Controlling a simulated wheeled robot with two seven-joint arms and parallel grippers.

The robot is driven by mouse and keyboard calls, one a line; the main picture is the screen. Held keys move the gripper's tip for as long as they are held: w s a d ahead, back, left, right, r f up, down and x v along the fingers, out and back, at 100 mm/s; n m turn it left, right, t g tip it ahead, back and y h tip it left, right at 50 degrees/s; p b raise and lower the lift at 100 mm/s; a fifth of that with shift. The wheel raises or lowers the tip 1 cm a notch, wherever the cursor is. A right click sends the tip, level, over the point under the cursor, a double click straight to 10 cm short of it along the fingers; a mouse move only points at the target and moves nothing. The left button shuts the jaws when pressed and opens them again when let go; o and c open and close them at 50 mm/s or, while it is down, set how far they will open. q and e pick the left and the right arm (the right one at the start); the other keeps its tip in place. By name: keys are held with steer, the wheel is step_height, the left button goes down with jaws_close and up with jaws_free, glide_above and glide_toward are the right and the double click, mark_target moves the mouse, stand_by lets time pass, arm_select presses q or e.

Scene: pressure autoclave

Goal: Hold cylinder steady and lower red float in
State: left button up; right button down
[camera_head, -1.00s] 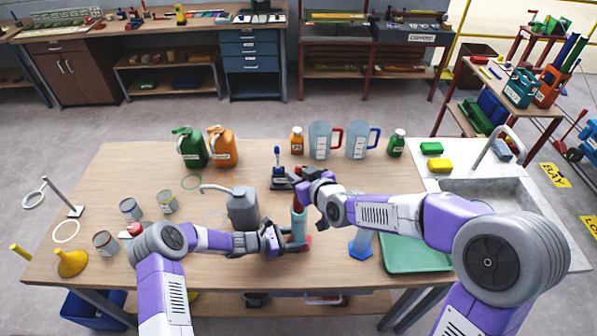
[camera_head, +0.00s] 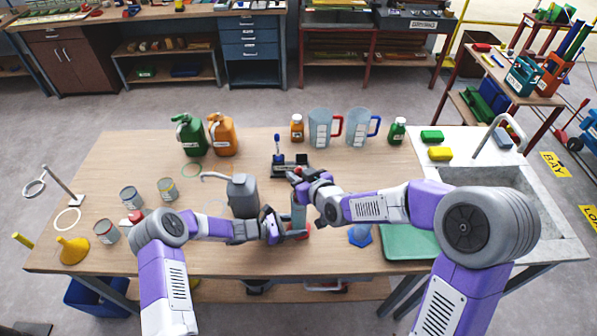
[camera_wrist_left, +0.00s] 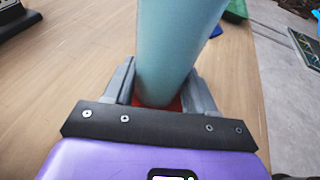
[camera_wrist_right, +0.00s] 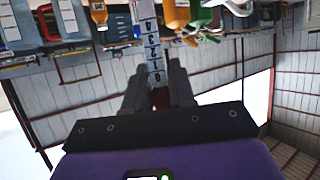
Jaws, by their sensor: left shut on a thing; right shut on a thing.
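A pale blue cylinder (camera_head: 299,212) stands upright on a red base (camera_head: 301,233) near the table's front. My left gripper (camera_head: 283,230) is shut around its lower part; the left wrist view shows the cylinder (camera_wrist_left: 178,45) between the fingers. My right gripper (camera_head: 300,180) is above the cylinder, shut on the red float. In the right wrist view a red part of the float (camera_wrist_right: 160,98) shows between the fingertips, with a numbered white scale strip (camera_wrist_right: 153,45) beyond it. How deep the float sits in the cylinder is hidden.
A grey jug (camera_head: 242,196) stands left of the cylinder. A dark stand (camera_head: 290,163) is behind my right gripper. A blue hexagonal base (camera_head: 361,235) and a green tray (camera_head: 405,243) are to the right.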

steer(key=shift+f, duration=2.9)
steer(key=c, duration=0.9)
jaws_free()
steer(key=shift+o, duration=0.2)
steer(key=v, duration=1.2)
arm_select(q)
steer(key=o, duration=0.9)
